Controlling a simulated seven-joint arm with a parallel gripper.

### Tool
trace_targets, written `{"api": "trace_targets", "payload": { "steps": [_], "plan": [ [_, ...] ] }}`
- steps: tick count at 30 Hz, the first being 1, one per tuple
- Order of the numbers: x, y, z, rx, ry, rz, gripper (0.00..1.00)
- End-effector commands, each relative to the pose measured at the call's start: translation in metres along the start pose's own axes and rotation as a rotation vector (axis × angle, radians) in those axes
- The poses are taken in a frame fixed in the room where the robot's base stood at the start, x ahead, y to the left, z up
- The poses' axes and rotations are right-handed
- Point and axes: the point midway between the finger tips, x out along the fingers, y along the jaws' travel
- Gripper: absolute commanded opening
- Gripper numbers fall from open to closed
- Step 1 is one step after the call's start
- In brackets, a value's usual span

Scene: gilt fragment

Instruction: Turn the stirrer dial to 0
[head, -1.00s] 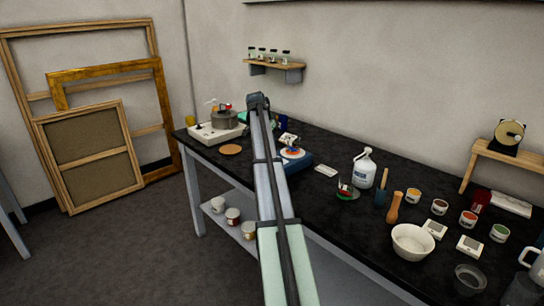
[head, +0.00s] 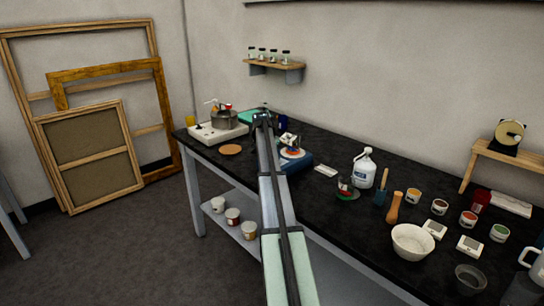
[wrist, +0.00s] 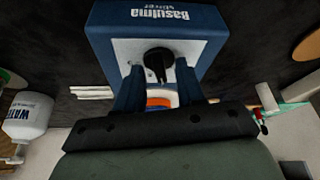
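The blue stirrer (head: 302,164) stands on the black bench, beside my arm in the head view. In the wrist view the stirrer (wrist: 105,30) appears upside down, with its name in white letters on its front. Its black dial (wrist: 158,62) sits on a pale panel, with a pointer toward the bottom of the picture. My gripper (wrist: 158,72) is open, with one finger on each side of the dial. I cannot tell whether the fingers touch it. In the head view my gripper (head: 262,118) is small and its fingers are hard to make out.
A hotplate with a pot (head: 224,119) stands at the bench's far left end. A white water bottle (head: 363,171) stands to the right of the stirrer and also shows in the wrist view (wrist: 27,115). A white bowl (head: 413,242) and several jars stand further right.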

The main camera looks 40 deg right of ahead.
Motion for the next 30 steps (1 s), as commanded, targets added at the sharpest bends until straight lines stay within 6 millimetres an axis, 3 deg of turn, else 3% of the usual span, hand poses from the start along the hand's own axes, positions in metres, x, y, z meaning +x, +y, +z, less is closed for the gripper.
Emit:
{"api": "trace_targets", "payload": {
  "steps": [2,12,30],
  "plan": [
    [-0.0001,0.0000,0.0001,0.000,0.000,0.000,0.33],
    [-0.0002,0.0001,0.0000,0.000,0.000,0.000,0.00],
    [-0.0003,0.0016,0.0003,-0.085,0.001,-0.036,0.00]
  ]
}}
